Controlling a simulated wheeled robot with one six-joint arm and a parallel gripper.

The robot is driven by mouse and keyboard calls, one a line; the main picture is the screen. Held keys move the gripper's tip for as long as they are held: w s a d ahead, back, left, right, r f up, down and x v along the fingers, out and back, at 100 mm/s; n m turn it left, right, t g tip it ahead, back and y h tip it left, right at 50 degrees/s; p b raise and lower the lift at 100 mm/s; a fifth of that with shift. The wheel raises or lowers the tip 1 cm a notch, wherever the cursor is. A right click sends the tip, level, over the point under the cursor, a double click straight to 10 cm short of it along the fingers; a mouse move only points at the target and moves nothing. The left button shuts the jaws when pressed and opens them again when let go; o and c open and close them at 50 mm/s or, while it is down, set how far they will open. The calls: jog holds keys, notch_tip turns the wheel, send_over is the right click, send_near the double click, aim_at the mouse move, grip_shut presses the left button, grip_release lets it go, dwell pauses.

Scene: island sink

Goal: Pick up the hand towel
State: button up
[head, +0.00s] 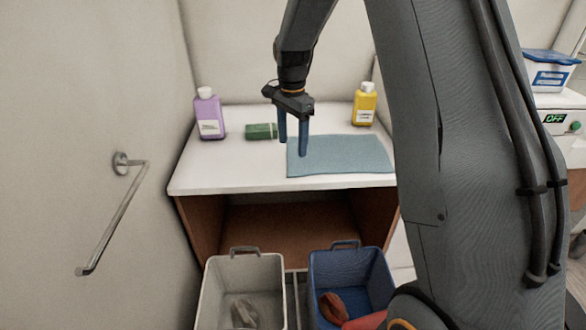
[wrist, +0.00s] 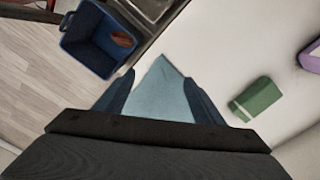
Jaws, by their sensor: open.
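The hand towel (head: 350,156) is a flat light-blue cloth lying on the white counter. It also shows in the wrist view (wrist: 160,90), between my two fingers. My gripper (head: 293,148) is open and points down over the towel's left end. In the head view one finger overlaps the towel's left part and the other is just off its left edge. I cannot tell whether the fingertips touch the cloth. In the wrist view (wrist: 160,95) the near part of the towel is hidden by my gripper body.
A green block-like item (head: 261,131) lies just left of my gripper. A purple bottle (head: 209,115) stands at the back left and a yellow bottle (head: 364,106) at the back right. A grey bin (head: 243,270) and a blue bin (head: 350,262) stand below. A towel bar (head: 118,215) is on the left wall.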

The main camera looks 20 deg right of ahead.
aim_at(292, 175)
jog(key=shift+w+f+b, duration=0.1)
jog(key=shift+f+b, duration=2.75)
jog(key=shift+f, duration=2.1)
jog(key=shift+f, duration=0.1)
grip_shut()
notch_tip(292, 175, up, 12)
jog(key=p, duration=0.7)
